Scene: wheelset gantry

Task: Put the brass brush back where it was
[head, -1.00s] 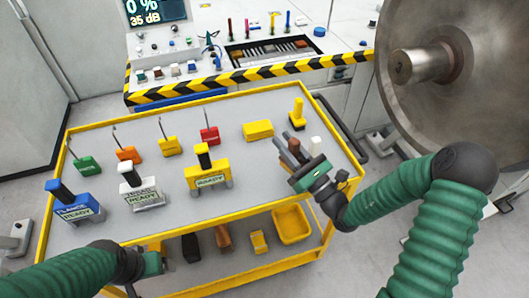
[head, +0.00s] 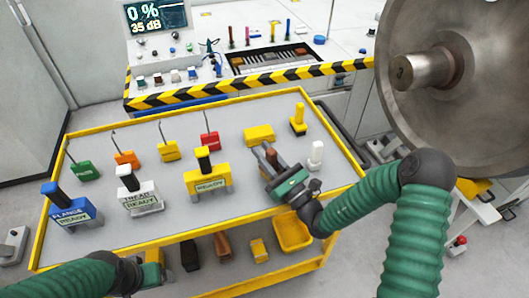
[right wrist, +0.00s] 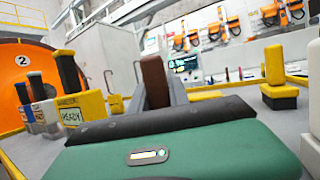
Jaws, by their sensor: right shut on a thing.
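My right gripper (head: 268,158) is shut on a brown-handled piece, which I take to be the brass brush (head: 272,157), above the right part of the cart's top. In the right wrist view the brush (right wrist: 155,82) stands upright between the grey fingers (right wrist: 158,95). Its lower end is hidden behind the gripper body. My left gripper (head: 152,276) is low at the cart's front edge, and its fingers are not clear enough to tell open from shut.
The yellow cart's grey top (head: 110,235) holds a yellow block (head: 259,134), a yellow-handled tool (head: 299,120), a white piece (head: 316,155), hooked tags and labelled gauges. A yellow bin (head: 293,232) is below. A console tray (head: 275,60) is behind; a large wheel (head: 480,120) stands right.

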